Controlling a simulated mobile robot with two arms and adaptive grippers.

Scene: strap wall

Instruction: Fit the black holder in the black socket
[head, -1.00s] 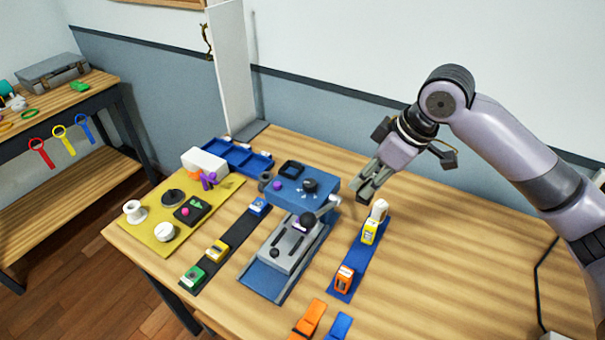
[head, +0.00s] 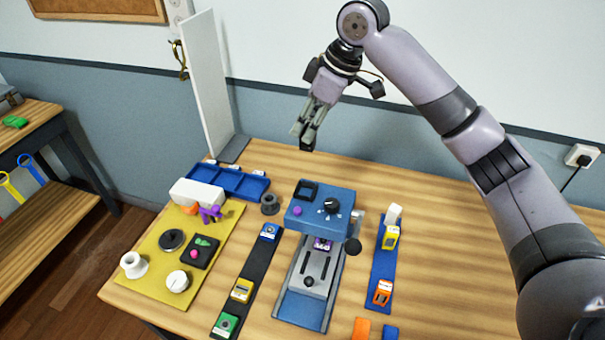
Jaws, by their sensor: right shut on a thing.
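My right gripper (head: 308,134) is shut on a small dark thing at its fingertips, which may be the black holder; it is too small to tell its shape. The gripper points down, high in the picture, above and behind the blue machine, apart from everything. My left gripper is not in view.
A black cylinder (head: 269,204) stands left of the machine. A blue strip (head: 381,270) with small blocks is right. The table's right side is clear.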

